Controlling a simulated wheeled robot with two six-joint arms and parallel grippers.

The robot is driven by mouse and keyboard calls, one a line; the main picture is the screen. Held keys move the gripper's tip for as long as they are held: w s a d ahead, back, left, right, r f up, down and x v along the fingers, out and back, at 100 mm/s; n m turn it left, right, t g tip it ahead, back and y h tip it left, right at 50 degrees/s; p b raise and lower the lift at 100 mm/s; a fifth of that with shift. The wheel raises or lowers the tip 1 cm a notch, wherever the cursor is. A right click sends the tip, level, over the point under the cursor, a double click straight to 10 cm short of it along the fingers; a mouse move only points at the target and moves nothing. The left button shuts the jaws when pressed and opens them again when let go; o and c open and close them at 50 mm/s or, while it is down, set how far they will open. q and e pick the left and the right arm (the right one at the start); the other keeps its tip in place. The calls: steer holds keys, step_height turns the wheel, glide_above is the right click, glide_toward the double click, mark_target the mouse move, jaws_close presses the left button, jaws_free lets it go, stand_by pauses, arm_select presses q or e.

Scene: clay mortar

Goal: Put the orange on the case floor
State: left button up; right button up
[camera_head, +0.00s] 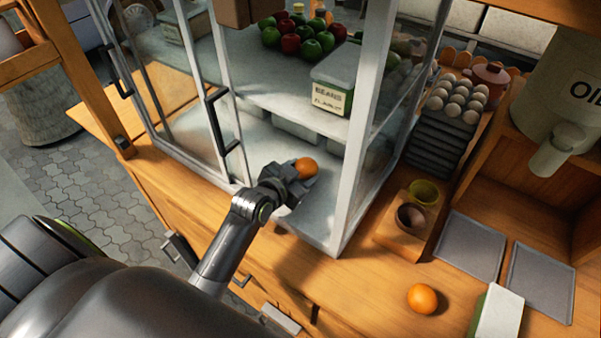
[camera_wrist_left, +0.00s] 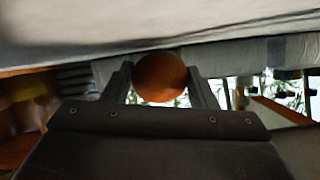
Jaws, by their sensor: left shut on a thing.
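An orange (camera_head: 306,167) is held by my left gripper (camera_head: 300,175), which reaches through the open front of the glass display case. In the left wrist view the orange (camera_wrist_left: 161,77) sits between the two fingers of my left gripper (camera_wrist_left: 160,85). The case floor (camera_head: 322,205) lies around and below the gripper; I cannot tell how large the gap under the orange is. A second orange (camera_head: 422,298) rests on the wooden counter outside the case, at the lower right. My right gripper is not in view.
The white case post (camera_head: 356,130) stands just right of my gripper. A case shelf (camera_head: 275,120) above holds red and green apples (camera_head: 305,38) and a beans box (camera_head: 334,80). An egg stack (camera_head: 457,100), cups (camera_head: 424,192) and grey trays (camera_head: 470,246) stand right.

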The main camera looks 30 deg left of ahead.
arm_select(q)
steer(key=shift+f, duration=0.2)
steer(key=shift+f, duration=0.2)
steer(key=o, duration=1)
steer(key=shift+r, duration=0.15)
steer(key=shift+r, duration=0.1)
steer(key=b+v, duration=0.1)
steer(key=v, duration=1.1)
